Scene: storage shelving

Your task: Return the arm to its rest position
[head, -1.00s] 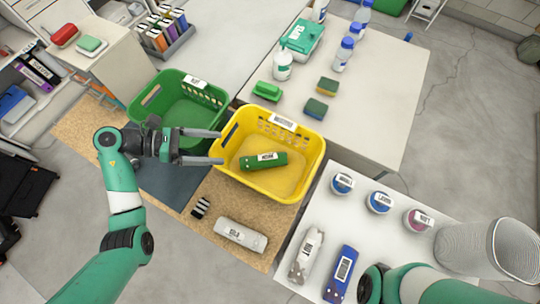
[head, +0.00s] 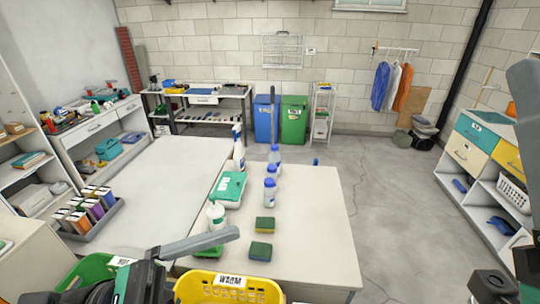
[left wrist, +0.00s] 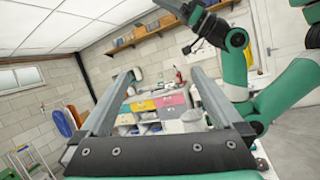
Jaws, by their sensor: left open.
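My left gripper (left wrist: 164,82) is open and empty in the left wrist view, its two grey fingers spread apart against the room. In the head view part of it shows at the bottom left, one finger raised across the view in front of the green basket (head: 92,268) and the yellow basket (head: 212,290). Grey and dark parts of my right arm show at the right edge of the head view. My right gripper (left wrist: 200,25) appears small at the top of the left wrist view; its jaw state is unclear.
A white table holds a green-lidded box (head: 228,188), spray bottle (head: 238,152), blue-capped bottles (head: 270,190) and sponges (head: 261,251). A rack of coloured cartons (head: 88,212) stands left. Drawers (head: 470,145) stand at the right. The floor between is clear.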

